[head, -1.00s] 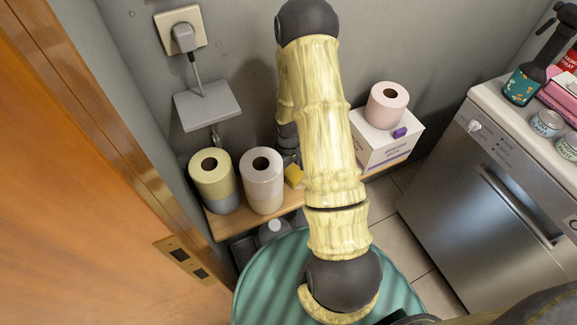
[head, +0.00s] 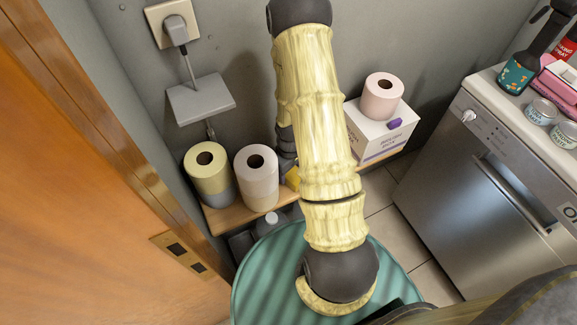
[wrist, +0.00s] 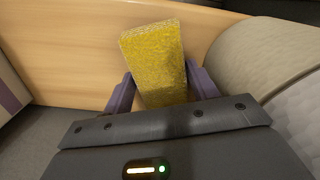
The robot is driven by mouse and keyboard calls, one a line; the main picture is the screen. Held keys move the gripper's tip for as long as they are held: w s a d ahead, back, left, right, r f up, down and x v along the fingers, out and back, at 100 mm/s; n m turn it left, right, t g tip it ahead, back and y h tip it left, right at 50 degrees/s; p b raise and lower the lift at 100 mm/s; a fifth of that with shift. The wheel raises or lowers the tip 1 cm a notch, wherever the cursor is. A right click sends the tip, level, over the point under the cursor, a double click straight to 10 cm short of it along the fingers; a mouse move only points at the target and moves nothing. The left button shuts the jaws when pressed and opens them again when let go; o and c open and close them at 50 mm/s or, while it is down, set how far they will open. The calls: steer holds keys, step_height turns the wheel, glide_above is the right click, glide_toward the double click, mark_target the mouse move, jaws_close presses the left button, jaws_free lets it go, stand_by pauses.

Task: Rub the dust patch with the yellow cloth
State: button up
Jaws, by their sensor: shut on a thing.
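The yellow cloth (wrist: 155,60) shows in the wrist view as a yellow, rough-textured block. My gripper (wrist: 160,88) is shut on it, with a purple finger on each side. The cloth is over or against the light wooden shelf (wrist: 60,50); I cannot tell whether they touch. In the head view only a small yellow bit of the cloth (head: 292,178) shows beside my arm, which hides most of the gripper. I cannot make out the dust patch in either view.
A pale paper roll (head: 257,178) stands just left of my gripper on the shelf, with a yellow-and-grey roll (head: 208,175) further left. A white box (head: 381,132) carrying a pink roll (head: 382,97) stands to the right. A green round surface (head: 258,280) lies below my arm.

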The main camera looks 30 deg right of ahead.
mark_target(296, 181)
steer(key=shift+s, duration=0.1)
steer(key=shift+s+f+b, duration=0.2)
steer(key=shift+s+b, duration=0.15)
steer(key=shift+s, duration=1.6)
steer(key=shift+r, duration=0.1)
steer(key=shift+w+p, duration=0.85)
steer(key=shift+w, duration=0.85)
steer(key=shift+w+a, duration=0.1)
steer(key=shift+w, duration=0.25)
steer(key=shift+w, duration=0.1)
